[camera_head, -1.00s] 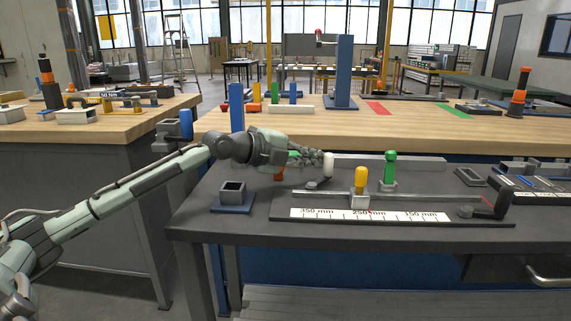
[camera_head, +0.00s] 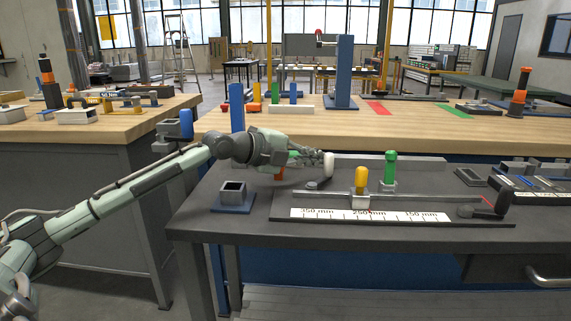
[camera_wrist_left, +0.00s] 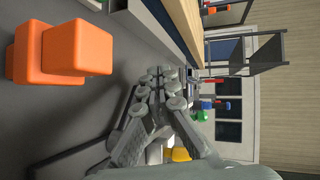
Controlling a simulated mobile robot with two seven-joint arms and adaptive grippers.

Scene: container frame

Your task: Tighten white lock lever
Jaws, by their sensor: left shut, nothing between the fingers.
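The white lock lever (camera_head: 329,166) stands near the back left end of the dark fixture with the ruler, above a dark round pivot (camera_head: 318,184). My left gripper (camera_head: 323,159) comes in from the left with its fingertips right beside the upper part of the lever, and seems to touch it. The fingers are closed together with nothing between them. In the left wrist view, the closed fingers (camera_wrist_left: 160,97) fill the middle. I cannot clearly make out the lever there. My right gripper is not in view.
A yellow handle (camera_head: 361,180) and a green handle (camera_head: 390,167) stand to the right. A blue-based square socket (camera_head: 233,195) sits at the left. An orange block (camera_wrist_left: 62,55) is close in the wrist view. The bench front is clear.

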